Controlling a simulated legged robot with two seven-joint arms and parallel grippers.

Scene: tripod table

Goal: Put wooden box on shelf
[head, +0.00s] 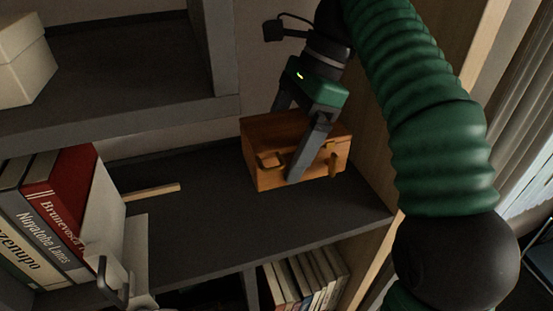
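The wooden box (265,175) is orange-brown with a lid, a metal latch and small fittings on its front. It sits upright at the right part of the dark shelf (190,225), close to the side panel, and appears to rest on the shelf surface. My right gripper (291,142) comes down from above and straddles the box. One finger lies along the front face and the other goes behind the box, where its tip is hidden. The fingers appear closed on the box. My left gripper is not in view.
Several books (55,210) stand at the left of the shelf, beside a pale object with a dark handle (112,285). A light wooden stick (152,191) lies mid-shelf. A cream box (22,60) sits on the upper shelf. More books (305,280) stand below. The shelf's middle is mostly clear.

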